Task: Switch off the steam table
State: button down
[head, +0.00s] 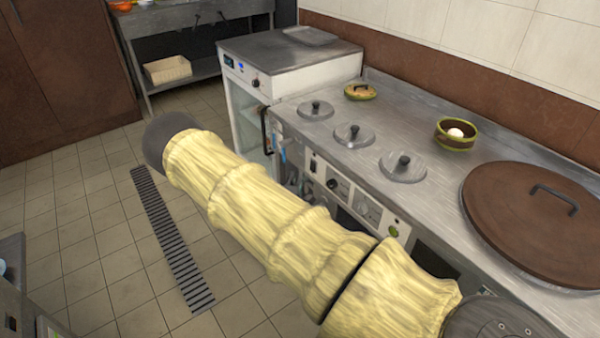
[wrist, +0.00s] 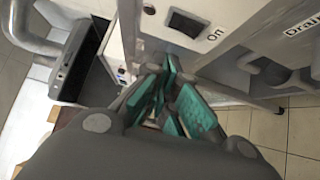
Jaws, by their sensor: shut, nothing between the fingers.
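The steam table (head: 335,150) is a steel counter with three round knobbed lids, and its front carries a control panel (head: 340,183) with dials. In the wrist view, a pale panel of it bears a dark rectangular switch (wrist: 187,24) with the label "On" (wrist: 213,34) beside it. My gripper (wrist: 172,82) has teal finger pads, is shut and empty, and points toward the panel just below the switch. I cannot tell whether the fingertips touch the panel. In the head view, my yellow-sleeved arm crosses in front and the gripper cannot be made out clearly.
A large brown lid (head: 535,215) covers a pot at the right. A bowl with an egg (head: 456,133) stands on the counter. A white cabinet (head: 245,105) adjoins at the left. A "Drain" label (wrist: 303,22) and pipe sit right of the switch. The tiled floor holds a drain grate (head: 170,240).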

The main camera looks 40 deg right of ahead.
jog(key=v, duration=0.6)
jog(key=shift+s+a+r, duration=0.2)
jog(key=shift+a+r, duration=0.05)
jog(key=shift+r, duration=0.15)
jog(key=s+a+f+m+g+y+p, duration=0.25)
jog(key=s+f, duration=0.35)
jog(key=s, duration=0.4)
jog(key=s+a+f+m+g+y+p, duration=0.1)
jog(key=s+a+f+m+g+y, duration=0.3)
jog(key=s, duration=0.5)
jog(key=s+a+m+g+y+p, duration=0.1)
jog(key=s+a+g+y, duration=0.2)
jog(key=s+a, duration=0.5)
jog(key=s+a+m+g+y+p, duration=0.2)
jog(key=s+a, duration=0.6)
jog(key=s, duration=0.6)
jog(key=shift+s+r+g+y+p, duration=0.25)
jog(key=shift+r+g+y+p, duration=0.1)
jog(key=shift+g+y, duration=0.4)
jog(key=shift+a+m, duration=0.1)
jog(key=shift+m, duration=0.15)
